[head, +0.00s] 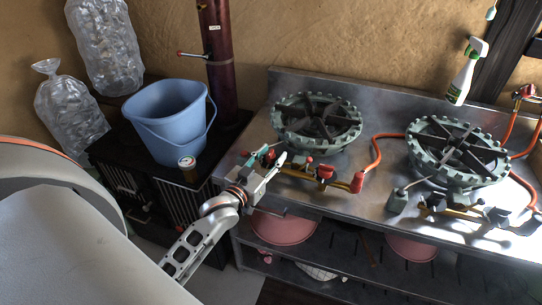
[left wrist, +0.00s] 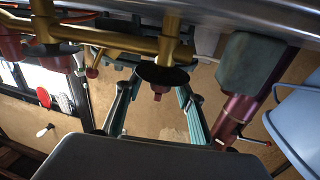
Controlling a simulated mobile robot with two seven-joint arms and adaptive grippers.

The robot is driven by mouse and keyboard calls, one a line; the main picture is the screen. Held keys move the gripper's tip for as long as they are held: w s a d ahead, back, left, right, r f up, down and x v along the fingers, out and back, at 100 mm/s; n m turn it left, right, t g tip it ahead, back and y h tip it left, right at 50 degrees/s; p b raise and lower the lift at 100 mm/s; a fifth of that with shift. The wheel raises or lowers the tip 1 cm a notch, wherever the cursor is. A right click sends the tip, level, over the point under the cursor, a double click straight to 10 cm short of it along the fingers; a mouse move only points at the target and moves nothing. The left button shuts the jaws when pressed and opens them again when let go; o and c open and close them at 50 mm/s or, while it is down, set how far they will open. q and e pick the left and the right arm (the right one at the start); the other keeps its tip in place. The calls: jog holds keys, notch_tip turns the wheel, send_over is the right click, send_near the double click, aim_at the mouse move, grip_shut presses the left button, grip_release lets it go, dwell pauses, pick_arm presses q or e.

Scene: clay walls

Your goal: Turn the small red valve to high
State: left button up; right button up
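My left gripper (head: 274,156) reaches the front left of the metal stove counter, beside the left burner's brass pipe and red valve parts (head: 325,172). In the left wrist view its two teal fingers (left wrist: 157,108) are spread apart and empty. A small red valve knob (left wrist: 158,92) under a dark disc on the brass pipe (left wrist: 100,38) shows between the fingers, with space on both sides. Another small red knob (left wrist: 92,72) is to its left. I cannot tell the knob's setting. My right gripper is not in view.
The left burner (head: 318,120) and right burner (head: 457,152) stand on the metal counter (head: 385,120). An orange hose (head: 377,150) runs between them. A blue bucket (head: 170,120) and a small jar (head: 187,168) stand on the black cabinet at left. A spray bottle (head: 466,72) is behind.

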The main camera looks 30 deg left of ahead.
pick_arm(q)
jog(key=s, duration=1.2)
jog(key=shift+d, duration=0.3)
jog(key=s+d+f+m+g+h, duration=0.1)
jog(key=s+d+f+m+g, duration=0.1)
jog(key=s+d+f, duration=0.5)
jog(key=s+d+f+m+g+h+p, duration=0.1)
jog(key=s+d+f+g, duration=0.4)
jog(key=f, duration=0.9)
jog(key=s+d+m+h, duration=0.1)
jog(key=s+d, duration=0.1)
jog(key=d, duration=0.2)
jog(key=shift+f+g+h, duration=0.25)
jog(key=shift+g+h, duration=0.05)
jog(key=shift+w+d, duration=0.1)
